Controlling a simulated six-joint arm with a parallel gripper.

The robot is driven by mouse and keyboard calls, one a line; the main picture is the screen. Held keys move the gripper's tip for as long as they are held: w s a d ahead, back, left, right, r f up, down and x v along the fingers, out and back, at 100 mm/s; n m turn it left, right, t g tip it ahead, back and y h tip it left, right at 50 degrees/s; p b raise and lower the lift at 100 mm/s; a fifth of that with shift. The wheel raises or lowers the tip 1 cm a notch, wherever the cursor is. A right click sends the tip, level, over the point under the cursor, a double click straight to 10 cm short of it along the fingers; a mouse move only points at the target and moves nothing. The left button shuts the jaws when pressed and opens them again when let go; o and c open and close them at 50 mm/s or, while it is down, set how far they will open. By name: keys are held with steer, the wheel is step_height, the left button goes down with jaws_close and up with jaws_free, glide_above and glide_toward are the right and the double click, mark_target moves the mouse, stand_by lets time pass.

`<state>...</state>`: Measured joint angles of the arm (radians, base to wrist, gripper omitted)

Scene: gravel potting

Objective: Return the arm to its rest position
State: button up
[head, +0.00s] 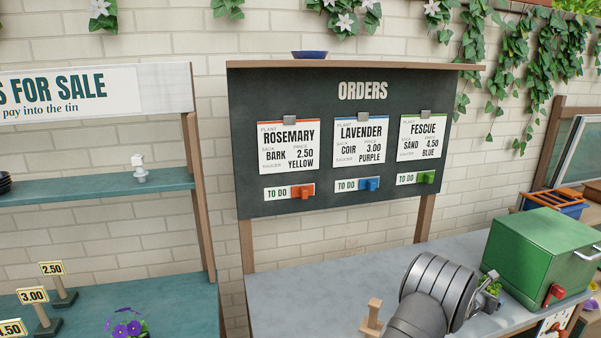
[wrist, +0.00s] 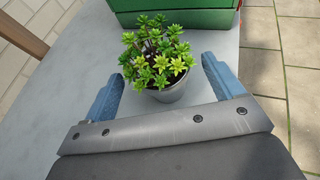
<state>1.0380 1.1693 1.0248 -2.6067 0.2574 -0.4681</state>
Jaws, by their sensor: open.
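My gripper (wrist: 162,68) is open in the wrist view, with one blue finger on each side of a small potted plant. The plant (wrist: 158,55) has green and yellow-green leaves and stands upright in a grey metal pot (wrist: 172,92) on the grey worktop. I cannot tell whether either finger touches the pot. In the head view my arm reaches in from the bottom, low over the worktop (head: 330,285). Some green leaves (head: 493,287) show at its end, beside the green box, and the pot is mostly hidden there.
The green box (head: 535,255) with a red handle stands just beyond the plant; it also fills the top of the wrist view (wrist: 205,18). A small wooden stand (head: 372,318) is left of my arm. The orders board (head: 345,75) rises behind. Teal shelves (head: 100,185) are at left.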

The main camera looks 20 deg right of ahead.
steer(key=x, duration=0.3)
steer(key=shift+d+f, duration=0.1)
steer(key=shift+d, duration=0.05)
steer(key=shift+w+d+f, duration=0.1)
steer(key=shift+w+f, duration=0.05)
steer(key=shift+f, duration=0.05)
steer(key=shift+r, duration=0.1)
steer(key=shift+s+a+r, duration=0.2)
steer(key=shift+a+r, duration=0.15)
steer(key=shift+a, duration=0.15)
steer(key=v, duration=1.1)
steer(key=x, duration=1.2)
steer(key=shift+d+f, duration=0.15)
steer(key=shift+f, duration=0.1)
step_height(320, 180, up, 6)
steer(key=shift+r, duration=0.1)
step_height(320, 180, up, 19)
stand_by(1.0)
